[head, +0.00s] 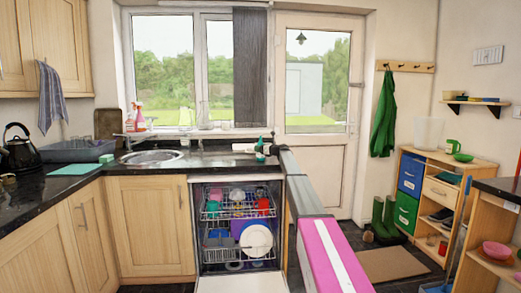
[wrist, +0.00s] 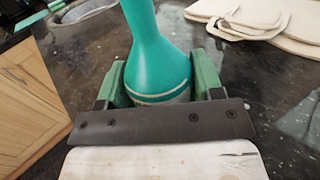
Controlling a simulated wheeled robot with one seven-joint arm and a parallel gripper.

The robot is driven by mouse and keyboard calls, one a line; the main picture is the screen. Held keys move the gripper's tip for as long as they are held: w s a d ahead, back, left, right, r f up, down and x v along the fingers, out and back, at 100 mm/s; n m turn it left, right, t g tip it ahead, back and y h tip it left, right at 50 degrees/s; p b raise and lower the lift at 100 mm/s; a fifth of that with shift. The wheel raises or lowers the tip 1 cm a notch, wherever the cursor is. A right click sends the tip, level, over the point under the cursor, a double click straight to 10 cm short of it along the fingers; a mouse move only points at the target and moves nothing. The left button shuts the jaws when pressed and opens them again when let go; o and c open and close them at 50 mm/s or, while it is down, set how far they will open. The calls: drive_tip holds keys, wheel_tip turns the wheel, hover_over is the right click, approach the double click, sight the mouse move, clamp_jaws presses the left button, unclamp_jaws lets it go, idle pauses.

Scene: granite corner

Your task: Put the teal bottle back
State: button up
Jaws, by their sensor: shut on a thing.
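The teal bottle (wrist: 158,55) stands between the green jaws of my gripper (wrist: 160,88) in the wrist view. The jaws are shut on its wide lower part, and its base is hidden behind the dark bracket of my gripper. In the head view the teal bottle (head: 260,151) is small, over the dark granite counter near the window, with my gripper (head: 262,154) around it at the end of my arm. I cannot tell if the bottle touches the counter.
The sink (head: 152,157) lies left of the bottle. A pink and white spray bottle (head: 138,116) stands on the window sill. Pale flat boards (wrist: 245,18) lie on the counter in the wrist view. The dishwasher (head: 238,283) below is open and loaded.

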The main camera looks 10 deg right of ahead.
drive_tip(key=shift+f, duration=0.1)
drive_tip(key=o, duration=1.1)
drive_tip(key=v, duration=1.2)
